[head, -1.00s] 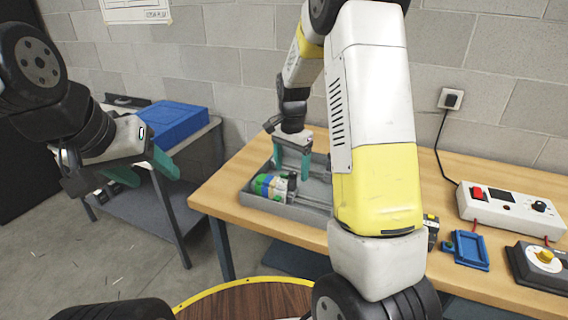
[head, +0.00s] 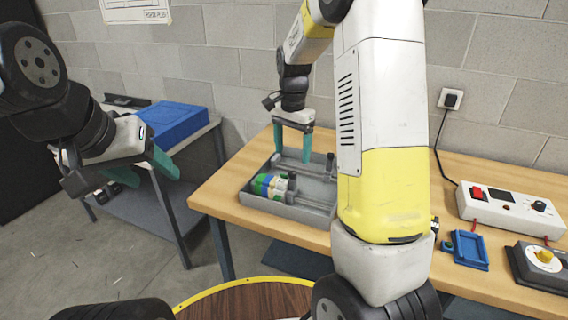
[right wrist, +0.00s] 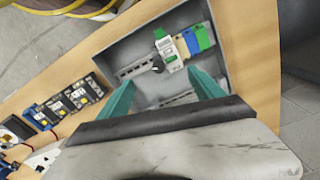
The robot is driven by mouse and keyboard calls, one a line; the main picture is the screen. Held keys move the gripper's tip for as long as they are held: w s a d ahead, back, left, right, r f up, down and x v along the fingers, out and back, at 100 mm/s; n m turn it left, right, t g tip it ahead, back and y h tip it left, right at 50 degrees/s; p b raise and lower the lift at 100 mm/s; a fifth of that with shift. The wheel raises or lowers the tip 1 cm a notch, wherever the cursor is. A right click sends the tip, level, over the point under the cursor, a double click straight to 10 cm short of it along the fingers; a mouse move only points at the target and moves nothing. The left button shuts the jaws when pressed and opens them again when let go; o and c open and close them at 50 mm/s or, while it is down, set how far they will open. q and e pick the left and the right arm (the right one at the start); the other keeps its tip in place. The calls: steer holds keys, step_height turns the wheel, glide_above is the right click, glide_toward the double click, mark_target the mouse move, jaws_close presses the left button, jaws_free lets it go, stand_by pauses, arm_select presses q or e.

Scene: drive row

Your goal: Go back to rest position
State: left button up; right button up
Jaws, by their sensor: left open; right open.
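My right gripper (head: 292,148) has teal fingers and is open, above the grey tray (head: 318,207) on the wooden table. It holds nothing. In the right wrist view its two fingers (right wrist: 163,92) are spread apart over the tray's near part. Modules in green, blue, yellow and white (head: 270,186) sit in the tray; they also show in the right wrist view (right wrist: 186,44). My left gripper (head: 168,168) is open and empty at the left, in front of the side table. My right arm hides part of the table in the head view.
A blue bin (head: 172,122) stands on the grey side table at left. A white box with a red switch (head: 508,208), a small blue frame (head: 470,250) and a dark box with a yellow knob (head: 543,258) are on the table at right.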

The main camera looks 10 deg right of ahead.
steer(key=shift+r, duration=0.4)
steer(key=shift+s+r, duration=0.1)
steer(key=shift+r, duration=0.05)
steer(key=s+a+r+n+t+y, duration=0.1)
steer(key=s+r+n+t, duration=0.2)
steer(key=s, duration=0.9)
steer(key=s+a+r+n+t+y, duration=0.1)
steer(key=s+r+n+t, duration=0.2)
steer(key=s+r+n, duration=0.4)
steer(key=s+r, duration=0.1)
steer(key=s, duration=0.4)
steer(key=shift+s+r, duration=0.15)
steer(key=shift+r, duration=0.25)
